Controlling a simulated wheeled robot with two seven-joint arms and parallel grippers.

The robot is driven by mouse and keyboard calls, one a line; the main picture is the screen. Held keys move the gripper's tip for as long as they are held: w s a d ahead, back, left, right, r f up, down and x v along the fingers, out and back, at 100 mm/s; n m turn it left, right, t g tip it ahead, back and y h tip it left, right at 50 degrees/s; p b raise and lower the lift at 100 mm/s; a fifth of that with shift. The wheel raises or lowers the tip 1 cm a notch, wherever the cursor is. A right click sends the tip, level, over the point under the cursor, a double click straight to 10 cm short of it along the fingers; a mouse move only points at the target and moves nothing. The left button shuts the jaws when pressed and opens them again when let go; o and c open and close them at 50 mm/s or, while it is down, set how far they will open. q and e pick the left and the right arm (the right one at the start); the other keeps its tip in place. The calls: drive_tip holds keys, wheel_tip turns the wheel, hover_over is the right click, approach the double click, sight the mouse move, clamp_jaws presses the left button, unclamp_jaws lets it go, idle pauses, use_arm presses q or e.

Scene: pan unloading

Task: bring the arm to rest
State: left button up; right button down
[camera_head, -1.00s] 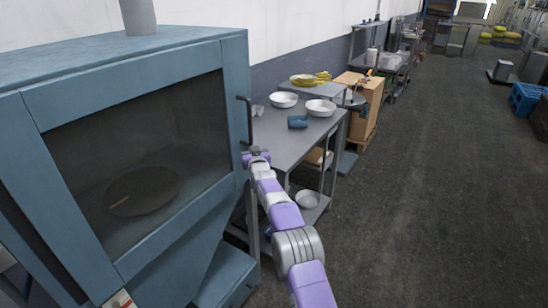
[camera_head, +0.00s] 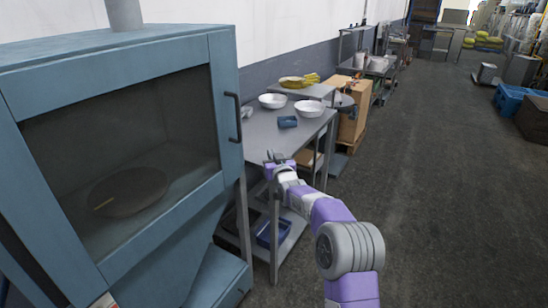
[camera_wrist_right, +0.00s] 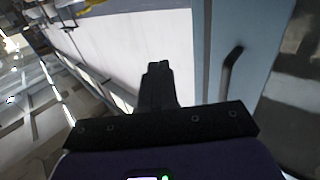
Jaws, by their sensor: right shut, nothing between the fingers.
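My right gripper (camera_head: 274,157) is in front of the near edge of the steel table, to the right of the blue oven's door handle. It is shut and empty, and its dark fingers (camera_wrist_right: 157,85) are together in the right wrist view. The blue oven (camera_head: 228,60) stands at the left with its glass door shut. Its dark handle (camera_head: 232,117) is apart from my gripper and also shows in the right wrist view (camera_wrist_right: 231,70). A dark round pan (camera_head: 128,192) lies inside behind the glass. My left gripper is not in view.
The steel table (camera_head: 262,130) holds white bowls (camera_head: 309,108) and a blue cup-like item (camera_head: 288,122). A blue tray (camera_head: 272,234) is on its lower shelf. A cardboard box (camera_head: 352,122) stands behind the table. The dark floor (camera_head: 430,180) at the right is clear.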

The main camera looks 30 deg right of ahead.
drive_tip(key=s+a+f+g+y, duration=0.25)
drive_tip(key=s+a+f, duration=0.25)
drive_tip(key=f, duration=0.6)
drive_tip(key=s+a+f+g+y+p, duration=0.1)
drive_tip(key=s+a+f+g, duration=0.35)
drive_tip(key=f, duration=0.65)
drive_tip(key=s+a+f+g+y, duration=0.1)
drive_tip(key=s+a+f+g, duration=0.1)
drive_tip(key=s+a+f, duration=0.75)
drive_tip(key=s+a+f+g+y, duration=0.1)
drive_tip(key=s+a+f+g, duration=0.1)
drive_tip(key=s, duration=0.7)
drive_tip(key=s+a+f+g+y+p, duration=0.1)
drive_tip(key=s+a+f+g, duration=0.2)
drive_tip(key=s+a+f, duration=0.2)
drive_tip(key=s+a+f+g+y, duration=0.1)
drive_tip(key=s+a+f+g, duration=0.2)
drive_tip(key=s, duration=0.9)
drive_tip(key=shift+s+a+f, duration=0.3)
drive_tip(key=shift+a+f, duration=0.1)
drive_tip(key=shift+f, duration=0.4)
drive_tip(key=shift+y, duration=0.25)
